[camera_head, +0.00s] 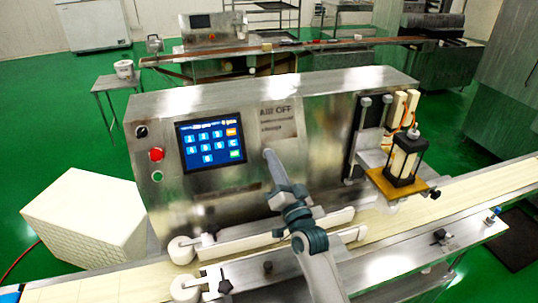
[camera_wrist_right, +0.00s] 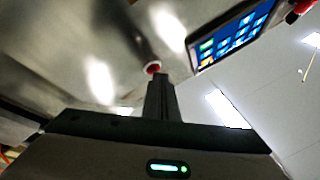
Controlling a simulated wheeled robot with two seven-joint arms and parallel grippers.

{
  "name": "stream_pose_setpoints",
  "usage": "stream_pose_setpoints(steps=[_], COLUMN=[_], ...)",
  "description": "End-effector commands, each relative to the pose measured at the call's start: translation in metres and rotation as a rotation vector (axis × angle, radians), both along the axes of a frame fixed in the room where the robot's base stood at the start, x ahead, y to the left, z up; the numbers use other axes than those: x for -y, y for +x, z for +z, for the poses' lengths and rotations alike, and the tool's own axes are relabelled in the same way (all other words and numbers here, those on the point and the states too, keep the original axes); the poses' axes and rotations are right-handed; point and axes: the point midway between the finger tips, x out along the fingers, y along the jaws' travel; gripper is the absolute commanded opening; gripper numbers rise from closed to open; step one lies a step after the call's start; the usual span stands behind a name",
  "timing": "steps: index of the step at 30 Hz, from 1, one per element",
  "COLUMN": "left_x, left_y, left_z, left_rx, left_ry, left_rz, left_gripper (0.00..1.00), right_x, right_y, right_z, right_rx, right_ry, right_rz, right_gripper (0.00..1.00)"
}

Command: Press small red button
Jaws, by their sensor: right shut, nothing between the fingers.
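The steel machine (camera_head: 330,95) stands in front of me. A small red button (camera_wrist_right: 152,68) with a pale ring shows in the right wrist view, on the machine's front panel. My right gripper (camera_wrist_right: 160,82) is shut and empty, its fingertips very close to this button and overlapping its edge in the picture. Whether they touch cannot be told. In the head view my right gripper (camera_head: 268,154) points at the panel, right of the touchscreen (camera_head: 211,145), and the small button cannot be made out there. My left gripper is not in view.
A larger red knob (camera_head: 156,154) sits left of the screen, between a black knob (camera_head: 141,131) and a small green-lit button (camera_head: 157,176). A conveyor belt (camera_head: 460,198) with white guides runs below. A pressing unit (camera_head: 404,160) stands at the right.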

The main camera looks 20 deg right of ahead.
Motion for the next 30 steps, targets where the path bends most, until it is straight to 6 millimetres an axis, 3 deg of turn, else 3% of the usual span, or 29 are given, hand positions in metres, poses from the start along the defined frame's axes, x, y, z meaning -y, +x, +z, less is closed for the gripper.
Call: stream_pose_setpoints(steps=[13,30], left_x=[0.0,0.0], left_y=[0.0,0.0], left_z=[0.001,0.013], left_rx=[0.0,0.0], left_ry=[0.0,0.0], left_rz=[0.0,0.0], left_gripper=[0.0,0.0], right_x=[0.0,0.0], right_y=[0.001,-0.013], right_z=[0.0,0.006], right_rx=[-0.001,-0.001], right_ry=[0.0,0.0], right_rz=[0.0,0.001], right_gripper=[0.0,0.0])
